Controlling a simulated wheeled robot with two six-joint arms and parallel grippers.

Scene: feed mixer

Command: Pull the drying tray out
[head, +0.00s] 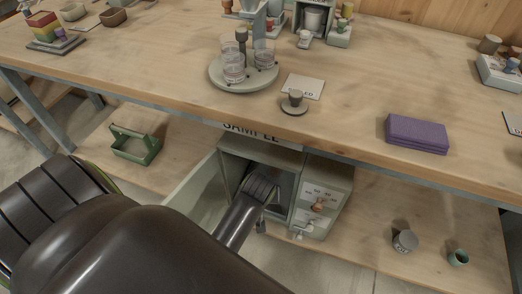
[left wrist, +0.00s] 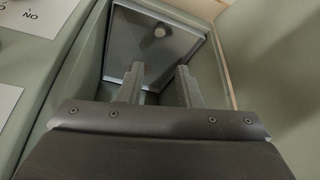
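A grey-green cabinet (head: 262,152) stands on the shelf under the bench, below a SAMPLE label (head: 250,132). Its door (head: 203,196) is swung open to the left. My left arm comes in from the lower left, and its gripper (left wrist: 161,80) reaches into the open compartment. In the left wrist view the two fingers are apart, with no held thing visible between them. Beyond them is a flat grey metal tray (left wrist: 152,45) with a pale round spot or piece on it. I cannot tell whether the fingers touch it. My right gripper is out of view.
A control panel (head: 318,200) with a knob and labels is right of the compartment. A green caddy (head: 134,146) and small cups (head: 405,240) stand on the lower shelf. Above, the bench holds a round tray (head: 243,84) of glasses and a purple block (head: 416,134).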

